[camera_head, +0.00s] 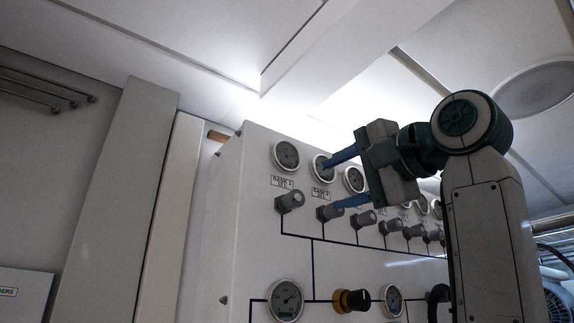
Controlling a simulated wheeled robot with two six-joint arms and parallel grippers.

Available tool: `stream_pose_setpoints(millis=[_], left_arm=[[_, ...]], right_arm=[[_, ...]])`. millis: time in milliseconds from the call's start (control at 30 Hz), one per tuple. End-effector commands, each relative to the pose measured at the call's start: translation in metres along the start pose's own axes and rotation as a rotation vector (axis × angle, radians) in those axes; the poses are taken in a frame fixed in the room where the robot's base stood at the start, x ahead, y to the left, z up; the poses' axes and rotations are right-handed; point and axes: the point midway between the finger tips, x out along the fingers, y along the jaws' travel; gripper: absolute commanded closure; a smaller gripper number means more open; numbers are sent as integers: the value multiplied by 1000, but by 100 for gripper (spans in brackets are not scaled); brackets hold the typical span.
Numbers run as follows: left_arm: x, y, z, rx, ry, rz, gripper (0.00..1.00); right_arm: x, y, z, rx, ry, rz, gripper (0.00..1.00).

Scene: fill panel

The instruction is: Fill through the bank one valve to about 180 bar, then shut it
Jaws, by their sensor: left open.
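The white fill panel (250,215) carries a top row of gauges, each above a grey valve knob. The leftmost gauge (286,155) has a bank label (282,183) and a grey knob (290,201) under it; the label's number is too small to read surely. My left gripper (324,188) is open and empty in front of the second column. Its upper blue finger overlaps the second gauge (319,168) and its lower finger overlaps the second knob (328,212); I cannot tell if they touch. A larger lower gauge (285,299) has a dark needle; its reading is illegible. My right gripper is not in view.
A black and brass knob (350,301) and another gauge (394,300) sit low on the panel. Several more knobs (391,227) run right, partly behind my arm. A beige column (165,220) stands left of the panel. The ceiling is close above.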

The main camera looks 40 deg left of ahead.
Motion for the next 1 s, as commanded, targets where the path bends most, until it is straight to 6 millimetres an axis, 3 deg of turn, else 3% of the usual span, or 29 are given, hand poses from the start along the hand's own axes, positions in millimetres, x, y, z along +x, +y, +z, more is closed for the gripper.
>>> stream_pose_setpoints(millis=[1000], left_arm=[[0,0,0,0,0,0,49]], right_arm=[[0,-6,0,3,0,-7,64]])
